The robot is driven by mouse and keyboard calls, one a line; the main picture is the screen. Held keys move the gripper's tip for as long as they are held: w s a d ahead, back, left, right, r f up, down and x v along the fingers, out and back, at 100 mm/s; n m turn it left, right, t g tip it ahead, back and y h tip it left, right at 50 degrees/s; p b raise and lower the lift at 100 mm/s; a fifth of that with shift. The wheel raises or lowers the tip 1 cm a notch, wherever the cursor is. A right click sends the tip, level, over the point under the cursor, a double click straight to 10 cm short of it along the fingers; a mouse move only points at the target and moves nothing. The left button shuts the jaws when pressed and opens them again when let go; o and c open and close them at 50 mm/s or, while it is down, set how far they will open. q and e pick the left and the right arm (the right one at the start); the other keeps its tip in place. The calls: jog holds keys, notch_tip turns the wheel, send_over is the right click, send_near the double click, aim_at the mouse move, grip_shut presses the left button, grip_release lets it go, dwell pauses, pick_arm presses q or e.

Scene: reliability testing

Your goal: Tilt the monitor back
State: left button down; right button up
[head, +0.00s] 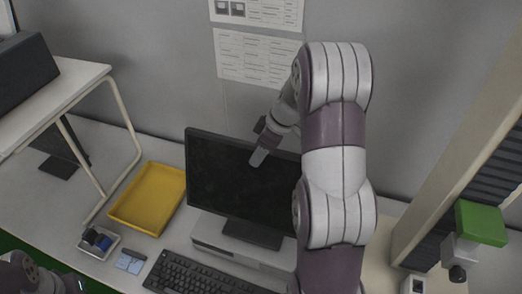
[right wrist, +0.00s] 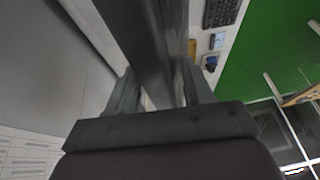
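The black monitor (head: 225,185) stands on a flat grey box on the bench, its dark screen facing me. My right gripper (head: 262,142) is at the monitor's top edge, with one finger in front of the screen and the other at the back. In the right wrist view the dark monitor (right wrist: 150,45) runs between the two spread fingers of my right gripper (right wrist: 160,85). The fingers are apart; firm contact is not visible. My right arm hides the monitor's right side. Only a part of my left arm shows at the lower left; its gripper is out of view.
A black keyboard (head: 195,278) lies in front of the grey box (head: 212,236). A green-topped device (head: 480,223) is on the right. The wall is close behind.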

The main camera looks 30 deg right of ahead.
jog(key=shift+d+r, duration=0.15)
jog(key=shift+r, duration=0.1)
jog(key=b+v, duration=0.2)
jog(key=v, duration=0.2)
jog(key=shift+f, duration=0.1)
jog(key=p+v, duration=0.4)
jog(key=v, duration=0.1)
jog(key=p+v, duration=0.2)
jog(key=shift+s+a+r, duration=0.1)
jog(key=shift+a+r, duration=0.15)
jog(key=shift+r, duration=0.1)
jog(key=shift+s+d+r+p, duration=0.2)
jog(key=shift+d+p, duration=0.15)
jog(key=shift+p, duration=0.25)
